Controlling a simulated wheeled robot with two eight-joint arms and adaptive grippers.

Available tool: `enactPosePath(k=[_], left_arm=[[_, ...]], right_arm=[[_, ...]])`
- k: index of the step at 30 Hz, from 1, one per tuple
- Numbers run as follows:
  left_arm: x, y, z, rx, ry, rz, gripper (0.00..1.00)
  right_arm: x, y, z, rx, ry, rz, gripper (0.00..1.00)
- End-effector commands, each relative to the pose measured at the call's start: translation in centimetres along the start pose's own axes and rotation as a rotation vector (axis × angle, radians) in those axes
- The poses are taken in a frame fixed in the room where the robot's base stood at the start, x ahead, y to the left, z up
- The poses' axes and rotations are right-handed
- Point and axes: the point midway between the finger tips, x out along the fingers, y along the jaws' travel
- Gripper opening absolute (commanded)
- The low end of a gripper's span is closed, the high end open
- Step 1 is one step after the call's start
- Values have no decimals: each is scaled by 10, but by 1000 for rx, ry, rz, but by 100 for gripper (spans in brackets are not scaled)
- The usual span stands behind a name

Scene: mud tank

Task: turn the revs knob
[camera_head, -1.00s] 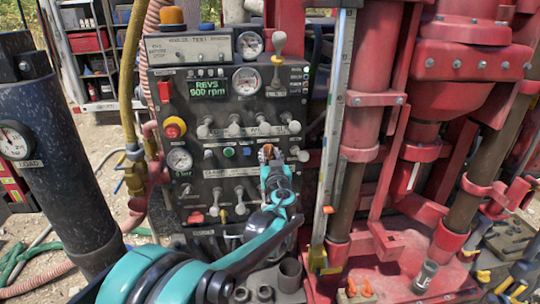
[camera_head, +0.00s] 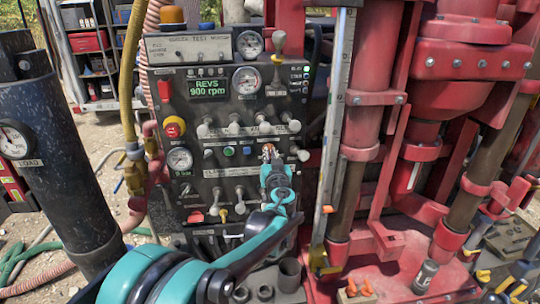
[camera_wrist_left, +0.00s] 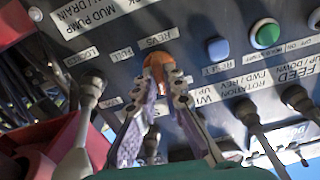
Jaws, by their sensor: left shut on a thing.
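The revs knob (camera_wrist_left: 157,70) is a small orange-brown knob under the REVS label on the dark control panel (camera_head: 215,105). My left gripper (camera_wrist_left: 160,88) has its two fingers closed on either side of the knob, touching it. In the head view the left gripper (camera_head: 269,157) reaches up to the panel's lower right part and mostly hides the knob. The green display (camera_head: 208,88) reads REVS 900 rpm. My right gripper is not in view.
Levers (camera_head: 235,125) stick out of the panel above and below the knob. A blue button (camera_wrist_left: 217,48) and a green button (camera_wrist_left: 265,35) sit beside it. A steel ruler post (camera_head: 332,140) and red rig columns (camera_head: 367,90) stand close on the right.

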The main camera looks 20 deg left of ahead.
Motion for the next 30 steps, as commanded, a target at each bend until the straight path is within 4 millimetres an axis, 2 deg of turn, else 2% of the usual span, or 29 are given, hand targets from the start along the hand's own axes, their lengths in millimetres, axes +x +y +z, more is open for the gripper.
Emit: enactPosePath(k=[18, 30], left_arm=[[0, 2, 1, 477, 0, 1, 0], [0, 3, 1, 629, 0, 1, 0]], right_arm=[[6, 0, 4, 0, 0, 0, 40], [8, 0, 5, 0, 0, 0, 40]])
